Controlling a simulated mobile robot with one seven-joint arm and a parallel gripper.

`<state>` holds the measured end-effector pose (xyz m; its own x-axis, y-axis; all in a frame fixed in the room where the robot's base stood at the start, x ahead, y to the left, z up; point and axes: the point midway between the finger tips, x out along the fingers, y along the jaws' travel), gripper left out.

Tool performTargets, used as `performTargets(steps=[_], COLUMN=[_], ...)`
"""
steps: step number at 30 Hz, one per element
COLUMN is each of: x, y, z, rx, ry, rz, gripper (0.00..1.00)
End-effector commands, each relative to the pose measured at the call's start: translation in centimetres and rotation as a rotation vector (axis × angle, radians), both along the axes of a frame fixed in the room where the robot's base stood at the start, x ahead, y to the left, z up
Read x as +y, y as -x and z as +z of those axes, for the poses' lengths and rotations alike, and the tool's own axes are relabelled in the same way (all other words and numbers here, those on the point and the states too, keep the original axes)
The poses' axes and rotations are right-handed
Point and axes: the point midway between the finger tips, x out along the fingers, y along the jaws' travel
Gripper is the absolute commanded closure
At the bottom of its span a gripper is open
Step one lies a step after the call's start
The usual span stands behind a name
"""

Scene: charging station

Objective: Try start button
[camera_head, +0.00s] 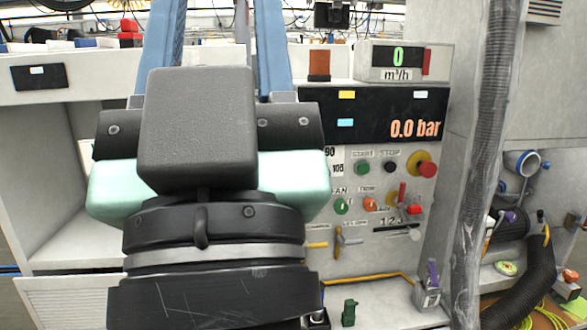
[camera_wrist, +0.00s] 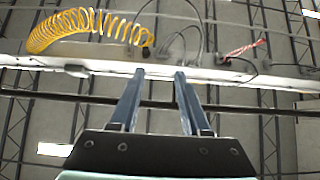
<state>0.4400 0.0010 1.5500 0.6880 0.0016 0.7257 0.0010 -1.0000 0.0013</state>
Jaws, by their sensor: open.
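The start button is a small green button (camera_head: 363,168) under the START label on the grey control panel (camera_head: 350,230) in the head view. A black stop button (camera_head: 391,167) is just right of it. My gripper (camera_head: 217,15) is left of and above the button, with its blue fingers pointing up past the picture's top edge. In the wrist view my gripper (camera_wrist: 159,73) is open, its fingers apart with nothing between them. The wrist view faces the ceiling and does not show the panel. My arm hides the area left of the panel.
Near the start button are a red knob on yellow (camera_head: 424,168), another green button (camera_head: 341,206), an orange knob (camera_head: 370,204) and a red switch (camera_head: 413,210). The display (camera_head: 400,118) above reads 0.0 bar. A grey corrugated hose (camera_head: 485,130) hangs at right.

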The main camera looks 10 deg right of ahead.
Motion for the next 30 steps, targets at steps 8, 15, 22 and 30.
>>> performTargets(steps=[8,15,22,30], x=[0.0,0.0,0.0,0.0], y=[0.0,0.0,0.0,0.0], z=[0.0,0.0,0.0,0.0], rx=[0.0,0.0,0.0,0.0], ry=[0.0,0.0,0.0,0.0], rz=[0.0,0.0,0.0,0.0], gripper=[1.0,1.0,1.0,1.0])
